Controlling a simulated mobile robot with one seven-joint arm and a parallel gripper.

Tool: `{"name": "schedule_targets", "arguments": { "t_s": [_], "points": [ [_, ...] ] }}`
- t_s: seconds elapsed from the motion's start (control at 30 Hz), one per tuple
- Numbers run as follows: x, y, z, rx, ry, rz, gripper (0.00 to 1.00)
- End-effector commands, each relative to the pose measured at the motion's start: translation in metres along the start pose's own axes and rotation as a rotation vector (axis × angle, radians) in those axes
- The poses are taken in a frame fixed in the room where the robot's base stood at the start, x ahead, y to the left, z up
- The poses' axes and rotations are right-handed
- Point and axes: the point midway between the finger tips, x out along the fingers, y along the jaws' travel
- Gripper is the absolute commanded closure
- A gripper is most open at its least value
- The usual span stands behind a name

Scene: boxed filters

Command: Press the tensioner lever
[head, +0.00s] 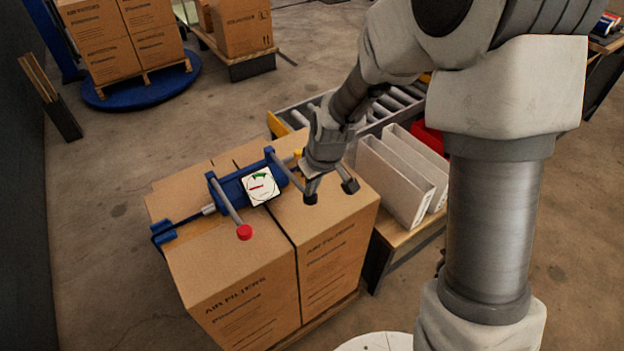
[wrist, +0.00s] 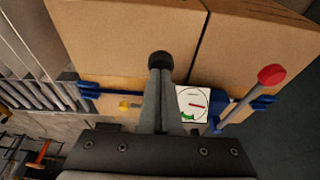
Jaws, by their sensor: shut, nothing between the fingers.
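The blue tensioner (head: 232,184) lies across the top of strapped filter boxes. Its white gauge (head: 262,188) has a red needle and a green patch; the needle appears off the green. One grey lever ends in a red knob (head: 244,232), which also shows at right in the wrist view (wrist: 272,75). My gripper is shut and empty, pointing down over the right box top, to the right of the gauge.
White panels (head: 395,185) stand on a wooden bench to the right, near a roller conveyor (head: 385,110). More boxes (head: 120,40) stand on a blue turntable at the back left.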

Motion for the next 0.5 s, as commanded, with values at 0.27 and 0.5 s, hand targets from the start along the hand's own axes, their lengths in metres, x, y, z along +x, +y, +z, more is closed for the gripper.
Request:
{"name": "schedule_targets", "arguments": {
  "t_s": [0.27,0.5],
  "points": [
    [0.000,0.000,0.000,0.000,0.000,0.000,1.00],
    [0.013,0.000,0.006,-0.001,-0.001,-0.001,1.00]
  ]
}}
